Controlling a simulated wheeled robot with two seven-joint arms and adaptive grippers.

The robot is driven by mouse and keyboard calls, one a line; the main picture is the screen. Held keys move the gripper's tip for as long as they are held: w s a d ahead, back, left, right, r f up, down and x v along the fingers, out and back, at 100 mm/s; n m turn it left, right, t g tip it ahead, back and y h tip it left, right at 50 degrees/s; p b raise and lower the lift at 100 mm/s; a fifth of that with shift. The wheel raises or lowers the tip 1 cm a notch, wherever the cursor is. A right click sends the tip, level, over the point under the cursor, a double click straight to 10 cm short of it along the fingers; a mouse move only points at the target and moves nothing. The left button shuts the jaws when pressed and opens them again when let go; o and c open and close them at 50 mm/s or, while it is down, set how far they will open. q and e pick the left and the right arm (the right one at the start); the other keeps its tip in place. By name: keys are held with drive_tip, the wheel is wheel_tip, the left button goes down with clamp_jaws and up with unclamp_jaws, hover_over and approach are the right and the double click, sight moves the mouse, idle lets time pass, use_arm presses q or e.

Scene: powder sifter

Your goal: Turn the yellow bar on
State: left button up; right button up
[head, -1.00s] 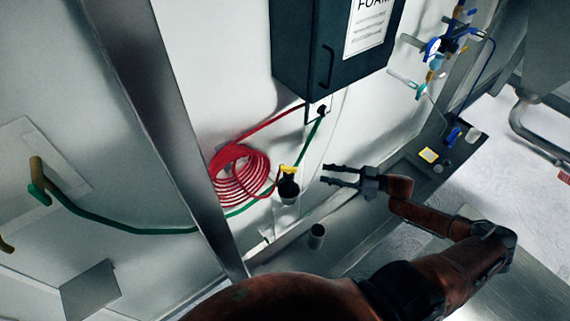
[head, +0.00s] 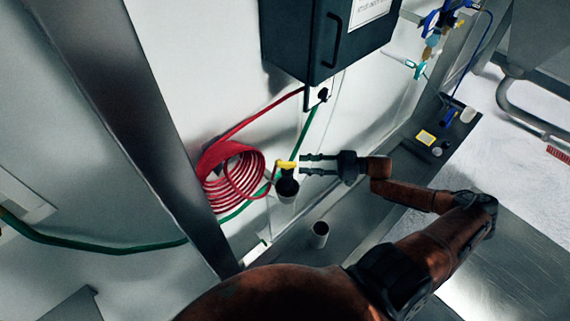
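The yellow bar (head: 287,165) is a small yellow handle on top of a dark fitting (head: 287,187) on the wall, beside the red coiled hose. My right gripper (head: 304,165) is just to the right of the bar, with its two dark fingers pointing left towards it. The fingers are apart with a gap between them, and nothing shows between them. The fingertips look very close to the bar's right end; I cannot tell whether they touch it. My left gripper is not in view.
A red coiled hose (head: 232,172) hangs left of the fitting. A green hose (head: 110,248) runs along the wall. A dark cabinet (head: 300,40) is mounted above. A grey cup (head: 320,235) stands below on the metal ledge (head: 345,225).

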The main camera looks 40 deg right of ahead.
sight(287, 162)
drive_tip(key=p+x, duration=0.1)
drive_tip(key=x, duration=0.5)
drive_tip(key=shift+a+r+p, duration=0.1)
drive_tip(key=shift+r+p, duration=0.1)
drive_tip(key=shift+p, duration=0.15)
drive_tip(key=shift+w+a+f, duration=0.1)
drive_tip(key=shift+w+a, duration=0.2)
drive_tip(key=shift+a, duration=0.05)
clamp_jaws()
